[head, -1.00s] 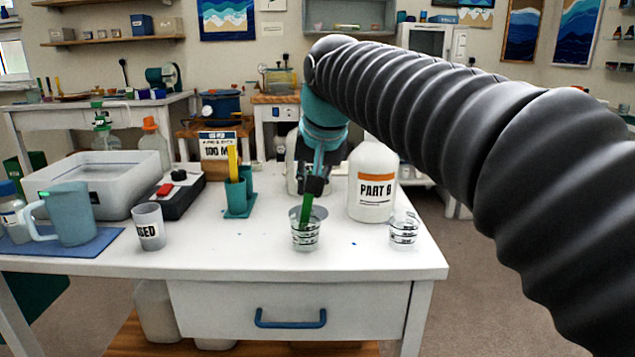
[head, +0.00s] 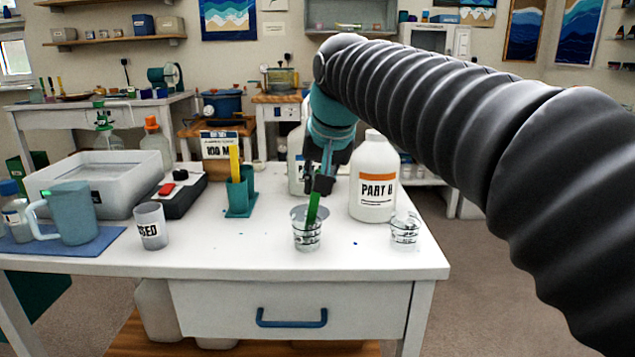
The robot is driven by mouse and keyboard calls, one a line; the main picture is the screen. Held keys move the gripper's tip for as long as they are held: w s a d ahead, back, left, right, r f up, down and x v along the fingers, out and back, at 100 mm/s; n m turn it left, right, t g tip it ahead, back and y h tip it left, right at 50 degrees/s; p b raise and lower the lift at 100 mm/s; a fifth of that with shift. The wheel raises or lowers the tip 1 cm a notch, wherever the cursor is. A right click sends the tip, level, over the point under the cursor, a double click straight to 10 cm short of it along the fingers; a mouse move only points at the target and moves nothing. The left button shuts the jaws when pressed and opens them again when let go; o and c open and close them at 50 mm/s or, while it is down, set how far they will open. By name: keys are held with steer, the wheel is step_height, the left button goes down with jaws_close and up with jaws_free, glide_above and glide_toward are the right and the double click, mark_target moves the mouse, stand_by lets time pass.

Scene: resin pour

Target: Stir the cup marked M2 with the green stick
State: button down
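The green stick (head: 313,208) is held near its top in my gripper (head: 322,184), and its lower part is inside a clear cup (head: 307,240) with dark markings. The stick leans, with its top to the right. I cannot read whether this cup is marked M2. A second clear cup (head: 405,231) with dark markings stands to the right, apart from the gripper; its label is also too small to read. My gripper is closed around the stick just above the cup's rim, and the fingertips are small in view.
A white PART B bottle (head: 373,205) stands close behind, right of the stirred cup. A cup marked USED (head: 151,228), a teal holder (head: 238,202) with a yellow stick and a blue-grey jug (head: 72,215) stand to the left. The table's front strip is clear.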

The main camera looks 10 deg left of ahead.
step_height(320, 180, up, 7)
steer(key=d, duration=0.1)
steer(key=shift+s+d, duration=0.2)
stand_by(0.6)
steer(key=shift+r, duration=0.1)
steer(key=shift+r, duration=2.5)
